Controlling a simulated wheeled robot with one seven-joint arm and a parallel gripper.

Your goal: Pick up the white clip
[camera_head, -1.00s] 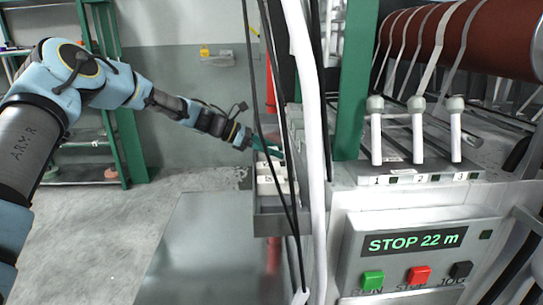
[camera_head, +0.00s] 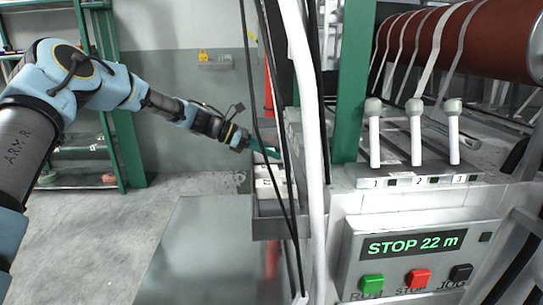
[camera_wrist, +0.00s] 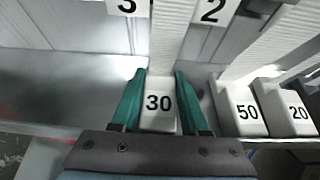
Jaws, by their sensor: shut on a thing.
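A white clip marked 30 (camera_wrist: 158,102) sits between the two green fingers of my gripper (camera_wrist: 160,100) in the wrist view, with a finger along each side. My gripper is shut on it. In the head view my gripper (camera_head: 266,151) is at the upper part of a narrow grey tray (camera_head: 278,227) beside the machine, behind dark cables and a white hose. The held clip cannot be made out clearly there. Two more white clips, marked 50 (camera_wrist: 245,112) and 20 (camera_wrist: 292,108), stand to the right in the wrist view.
White ribbed strips (camera_wrist: 172,40) run up from the clips, near labels 3 (camera_wrist: 127,6) and 2 (camera_wrist: 213,9). A control box (camera_head: 420,262) reading STOP 22 m and three white-handled levers (camera_head: 416,140) are to the right. A green post (camera_head: 352,90) stands beside them.

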